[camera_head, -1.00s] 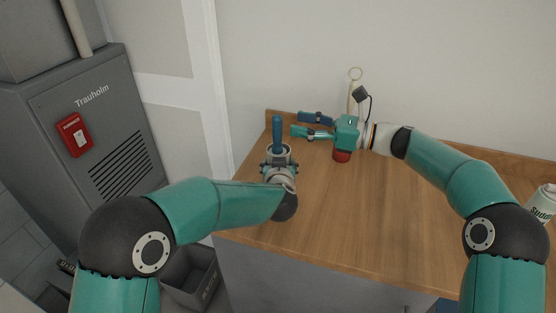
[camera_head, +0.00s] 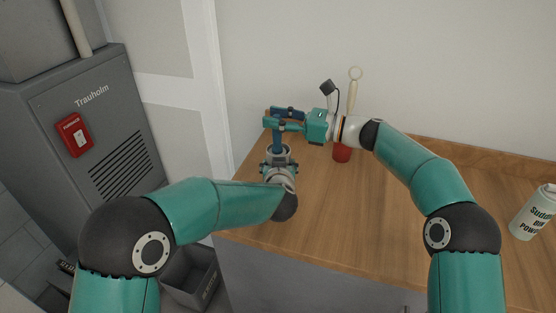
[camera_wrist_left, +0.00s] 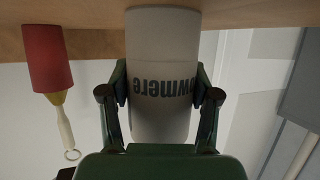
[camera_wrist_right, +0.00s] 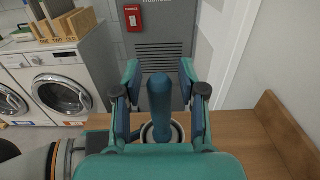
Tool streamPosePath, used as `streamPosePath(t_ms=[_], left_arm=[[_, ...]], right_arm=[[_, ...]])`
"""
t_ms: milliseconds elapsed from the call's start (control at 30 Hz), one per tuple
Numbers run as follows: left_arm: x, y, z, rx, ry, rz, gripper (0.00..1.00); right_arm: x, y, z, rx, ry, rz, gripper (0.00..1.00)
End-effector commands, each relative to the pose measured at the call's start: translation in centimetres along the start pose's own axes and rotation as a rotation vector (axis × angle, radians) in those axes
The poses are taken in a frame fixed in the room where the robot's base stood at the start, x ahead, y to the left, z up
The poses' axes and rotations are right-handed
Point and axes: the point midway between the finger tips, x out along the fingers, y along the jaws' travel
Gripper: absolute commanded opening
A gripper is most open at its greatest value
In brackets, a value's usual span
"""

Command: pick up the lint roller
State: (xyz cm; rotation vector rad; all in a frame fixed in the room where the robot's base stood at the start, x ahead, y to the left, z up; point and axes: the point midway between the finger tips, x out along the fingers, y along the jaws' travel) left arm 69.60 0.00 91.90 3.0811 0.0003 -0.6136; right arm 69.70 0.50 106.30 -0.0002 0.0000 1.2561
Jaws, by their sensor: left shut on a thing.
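The lint roller stands upright at the left end of the wooden counter, its blue handle (camera_head: 277,142) on top. Its pale roll (camera_wrist_left: 163,80), with dark lettering, fills the left wrist view. My left gripper (camera_head: 279,164) is shut on this roll, one finger on each side. My right gripper (camera_head: 275,118) is open at the top of the handle, fingers on either side. In the right wrist view the handle (camera_wrist_right: 160,105) stands between the fingers with a gap on both sides.
A red plunger-like thing (camera_head: 342,153) with a pale ringed handle stands behind my right gripper; it also shows in the left wrist view (camera_wrist_left: 47,58). A white can (camera_head: 533,213) stands at the right. The counter's (camera_head: 350,215) middle is clear. A wall closes the back.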

Motion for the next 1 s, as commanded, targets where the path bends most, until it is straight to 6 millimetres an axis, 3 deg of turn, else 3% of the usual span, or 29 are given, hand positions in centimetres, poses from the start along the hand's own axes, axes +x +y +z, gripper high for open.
streamPosePath(t_ms=[33, 200, 700, 867, 1000], left_arm=[[0.0, 0.0, 0.1, 0.0, -0.002, 0.0, 0.27], [0.0, 0.0, 0.1, 0.0, -0.002, 0.0, 0.27], [0.0, 0.0, 0.1, 0.0, -0.002, 0.0, 0.27], [0.0, 0.0, 0.2, 0.0, -0.004, -0.001, 0.28], [0.1, -0.1, 0.5, 0.001, -0.01, -0.001, 0.28]], right_arm=[[0.0, 0.0, 0.0, 0.0, 0.0, 0.0, 0.27], [0.0, 0.0, 0.0, 0.0, 0.0, 0.0, 0.0], [-0.1, 0.0, 0.4, -0.002, -0.001, -0.001, 0.0], [-0.1, 0.0, 2.5, -0.007, -0.005, -0.001, 0.0], [-0.1, 0.0, 5.7, -0.012, -0.01, -0.002, 0.0]])
